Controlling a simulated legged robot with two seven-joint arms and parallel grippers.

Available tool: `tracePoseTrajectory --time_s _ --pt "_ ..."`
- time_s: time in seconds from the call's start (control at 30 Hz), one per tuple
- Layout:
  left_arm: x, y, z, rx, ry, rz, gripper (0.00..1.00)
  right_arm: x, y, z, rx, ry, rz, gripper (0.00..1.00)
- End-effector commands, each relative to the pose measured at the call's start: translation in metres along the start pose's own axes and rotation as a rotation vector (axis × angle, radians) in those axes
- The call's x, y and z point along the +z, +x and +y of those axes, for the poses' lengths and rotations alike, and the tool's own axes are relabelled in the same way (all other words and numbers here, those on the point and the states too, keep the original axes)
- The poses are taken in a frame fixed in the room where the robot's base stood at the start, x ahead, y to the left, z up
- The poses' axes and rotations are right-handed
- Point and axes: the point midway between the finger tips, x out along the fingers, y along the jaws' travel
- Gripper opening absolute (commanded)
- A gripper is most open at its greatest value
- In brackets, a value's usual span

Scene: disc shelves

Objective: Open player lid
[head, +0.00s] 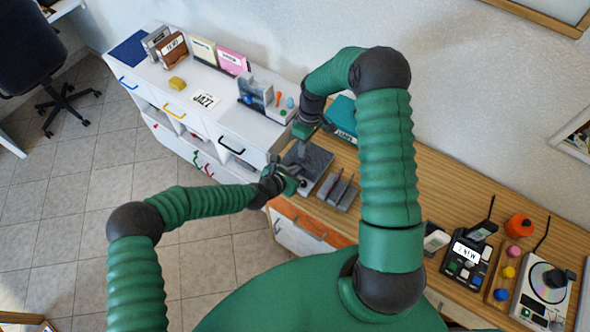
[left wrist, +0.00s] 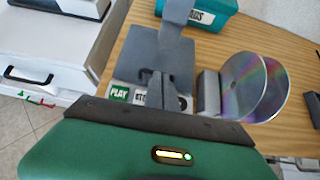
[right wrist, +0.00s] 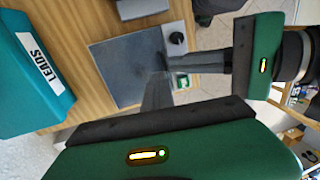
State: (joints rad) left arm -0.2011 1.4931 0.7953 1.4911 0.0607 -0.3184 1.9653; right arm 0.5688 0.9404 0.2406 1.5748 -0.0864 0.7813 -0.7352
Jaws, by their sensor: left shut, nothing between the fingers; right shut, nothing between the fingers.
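The disc player (head: 313,163) is a flat grey box on the wooden counter, with its square lid (right wrist: 125,65) lying flat, apparently closed. A knob (right wrist: 177,38) and green and white buttons, one marked PLAY (left wrist: 119,94), sit along its front strip. My left gripper (head: 301,173) is shut and empty over the player's front edge by the buttons. My right gripper (head: 301,150) is shut and empty, low over the lid near the left fingertips. The fingers of both grippers come close together in the right wrist view. Whether either touches the lid I cannot tell.
A rack (head: 340,190) with discs (left wrist: 243,80) stands right of the player. A teal box (right wrist: 30,75) labelled LEADS is behind it. White drawers (head: 215,125) adjoin on the left. A phone (head: 467,255) and another player with a disc (head: 545,285) stand far right.

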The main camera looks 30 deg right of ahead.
Motion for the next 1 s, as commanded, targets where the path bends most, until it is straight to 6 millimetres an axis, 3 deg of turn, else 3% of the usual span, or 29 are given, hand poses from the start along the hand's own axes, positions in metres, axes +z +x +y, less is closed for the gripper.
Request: tracePoseTrajectory --time_s 0.47,0.7,1.0 --pt "0.0015 0.0002 -0.0021 -0.003 0.002 -0.002 0.0 0.0001 0.0 0.0 0.0 0.0 0.0 0.0" --pt "0.0016 0.0002 -0.0021 -0.003 0.002 -0.002 0.0 0.0001 0.0 0.0 0.0 0.0 0.0 0.28" --pt "0.0016 0.0002 -0.0021 -0.003 0.001 -0.002 0.0 0.0 -0.0009 0.0001 0.0 0.0 0.0 0.29"
